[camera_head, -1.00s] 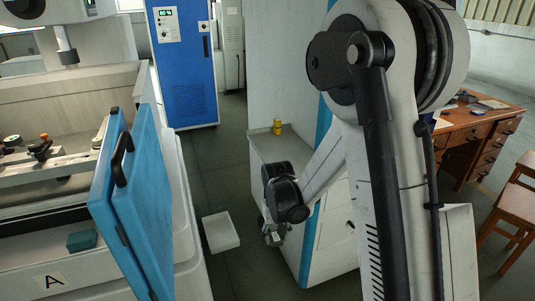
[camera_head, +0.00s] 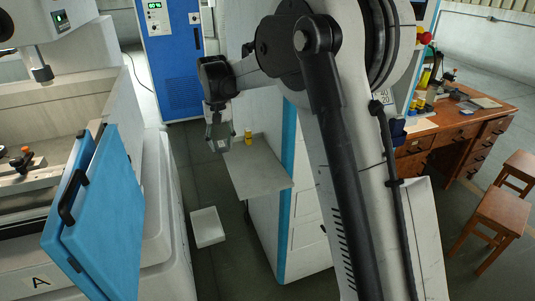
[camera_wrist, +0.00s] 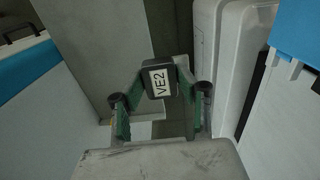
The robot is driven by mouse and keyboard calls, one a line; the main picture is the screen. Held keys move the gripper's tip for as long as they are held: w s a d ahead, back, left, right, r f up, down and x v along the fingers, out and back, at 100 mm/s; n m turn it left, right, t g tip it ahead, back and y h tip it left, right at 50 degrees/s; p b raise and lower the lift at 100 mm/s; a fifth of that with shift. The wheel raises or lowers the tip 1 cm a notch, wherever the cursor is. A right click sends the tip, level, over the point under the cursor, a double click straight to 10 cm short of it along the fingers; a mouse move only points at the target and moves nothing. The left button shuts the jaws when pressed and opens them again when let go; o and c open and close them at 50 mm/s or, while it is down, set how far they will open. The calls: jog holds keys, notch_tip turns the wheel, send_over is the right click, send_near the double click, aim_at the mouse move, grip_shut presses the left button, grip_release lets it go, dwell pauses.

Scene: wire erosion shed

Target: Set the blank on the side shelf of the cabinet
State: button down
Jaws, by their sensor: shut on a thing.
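The side shelf (camera_head: 262,172) is a pale grey flat top on the white cabinet (camera_head: 308,225) with a blue edge strip. A small yellow item (camera_head: 248,137) stands at its far end. My gripper (camera_head: 219,136) hangs near the shelf's far left corner, beside the yellow item in the head view; its exact height over the shelf is hard to tell. In the wrist view my gripper (camera_wrist: 160,100) is shut on a dark block with a white VE2 label (camera_wrist: 160,82), which looks like the blank. The blank is not clear in the head view.
The machine marked A, with an open blue door (camera_head: 100,215), stands at left. A white tray (camera_head: 208,227) lies on the floor between it and the cabinet. A blue control cabinet (camera_head: 172,60) stands at the back. A wooden desk (camera_head: 455,128) and stools (camera_head: 490,220) are at right.

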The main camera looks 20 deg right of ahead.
jog(key=shift+w+d+r, duration=0.15)
jog(key=shift+w+r, duration=0.05)
jog(key=shift+r, duration=0.45)
jog(key=shift+w+d, duration=0.15)
jog(key=shift+d, duration=0.1)
jog(key=p, duration=0.1)
send_over(251, 158)
notch_tip(251, 158, down, 7)
jog(key=shift+r, duration=0.1)
jog(key=shift+f+p, duration=0.5)
jog(key=shift+f, duration=1.5)
jog(key=shift+f, duration=0.2)
jog(key=c, duration=1.2)
grip_release()
jog(key=shift+c, duration=0.2)
jog(key=shift+r, duration=0.2)
